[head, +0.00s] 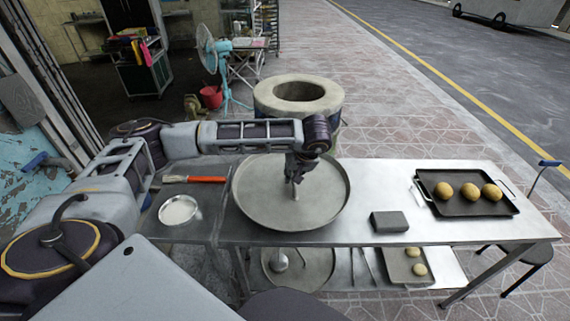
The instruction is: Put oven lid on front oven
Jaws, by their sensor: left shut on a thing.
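The oven lid (262,205) is a large round grey metal disc with a raised rim and an upright handle at its middle. It is over the steel table, left of centre; I cannot tell whether it rests on the table or is slightly raised. My left gripper (296,181) points down at the lid's middle and is shut on its handle, partly hiding it. The front oven (272,101) is a pale round barrel with an open, uncovered top, standing behind the table beyond the lid. My right gripper is out of view.
The table (450,225) holds a brush (195,179), a small bowl (178,209), a grey block (389,222) and a black tray (478,207) of dough balls. Another round lid (313,264) is on the lower shelf. A fan (207,45) and red bucket (211,97) stand behind left.

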